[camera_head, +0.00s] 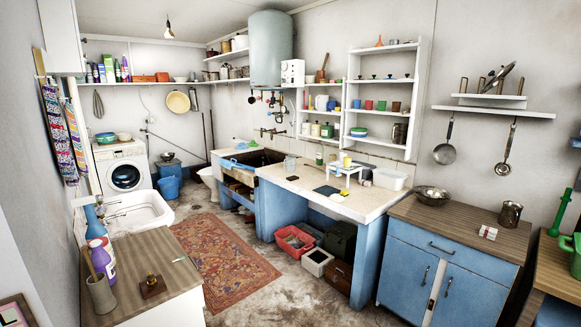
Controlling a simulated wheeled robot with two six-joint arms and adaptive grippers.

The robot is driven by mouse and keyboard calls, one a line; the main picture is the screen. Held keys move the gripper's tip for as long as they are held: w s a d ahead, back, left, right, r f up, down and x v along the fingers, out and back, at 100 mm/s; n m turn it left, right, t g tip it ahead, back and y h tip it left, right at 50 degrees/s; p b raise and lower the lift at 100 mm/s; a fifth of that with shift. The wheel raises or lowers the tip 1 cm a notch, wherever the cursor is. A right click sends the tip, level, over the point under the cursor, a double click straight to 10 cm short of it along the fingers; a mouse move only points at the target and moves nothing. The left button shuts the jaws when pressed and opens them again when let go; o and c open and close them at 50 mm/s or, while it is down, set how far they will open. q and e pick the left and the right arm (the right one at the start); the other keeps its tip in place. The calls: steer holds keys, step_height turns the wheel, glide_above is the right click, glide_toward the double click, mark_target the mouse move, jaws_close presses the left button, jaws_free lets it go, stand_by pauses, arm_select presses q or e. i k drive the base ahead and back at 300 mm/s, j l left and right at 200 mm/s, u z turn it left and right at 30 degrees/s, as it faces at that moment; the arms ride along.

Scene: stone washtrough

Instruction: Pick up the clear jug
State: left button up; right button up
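A clear, see-through vessel that looks like the clear jug (290,164) stands at the back left part of the pale stone counter (315,183), close to the dark sink basin (257,158). It is small in the picture, and its handle and spout cannot be made out. Neither of my grippers is in view.
On the counter are a small white stand (344,171), a dark flat item (326,191) and a white tub (390,179). A metal bowl (432,195) sits on the blue cabinet. A red crate (294,240) and boxes lie under the counter. The patterned rug (215,258) is clear.

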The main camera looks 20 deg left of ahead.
mark_target(290, 160)
steer(key=i+u, duration=0.1)
steer(key=i, duration=0.4)
steer(key=i+l, duration=0.15)
steer(key=i, duration=0.35)
steer(key=i+l+u, duration=0.15)
steer(key=i, duration=0.35)
steer(key=i+j+u, duration=0.2)
steer(key=i+u, duration=0.2)
steer(key=i, duration=0.3)
steer(key=i+u, duration=0.45)
steer(key=i, duration=0.3)
steer(key=i+l+u, duration=0.4)
steer(key=i, duration=0.25)
steer(key=i+j+z, duration=0.25)
steer(key=i, duration=0.25)
steer(key=i+j+z, duration=0.3)
steer(key=i, duration=0.15)
steer(key=i+j+z, duration=0.25)
steer(key=i, duration=0.2)
